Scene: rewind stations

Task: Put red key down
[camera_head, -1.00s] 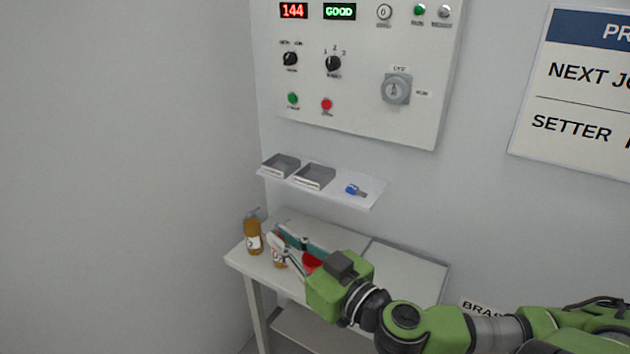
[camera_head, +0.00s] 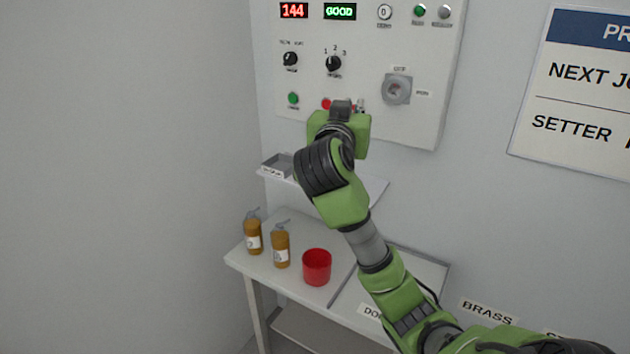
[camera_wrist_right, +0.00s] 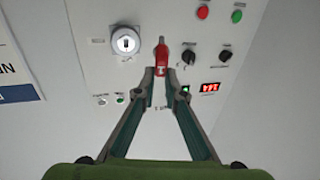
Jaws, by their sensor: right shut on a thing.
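In the right wrist view, my right gripper (camera_wrist_right: 161,74) is shut on a red key (camera_wrist_right: 161,56), which points out beyond the fingertips toward the control panel. The grey key switch (camera_wrist_right: 127,43) is beside it on the panel. In the head view, my right gripper (camera_head: 358,107) is in front of the lower part of the panel (camera_head: 420,125), left of the key switch (camera_head: 396,89). The wrist mostly hides the fingers, and I cannot make out the key there. The small wall shelf (camera_head: 375,190) is below the gripper, partly covered by my arm. My left gripper is not in view.
A grey tray (camera_head: 277,163) sits at the shelf's left end. On the table (camera_head: 315,297) below stand two amber pump bottles (camera_head: 253,236) (camera_head: 281,248) and a red cup (camera_head: 317,267). A wall sign (camera_head: 575,90) hangs at the right.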

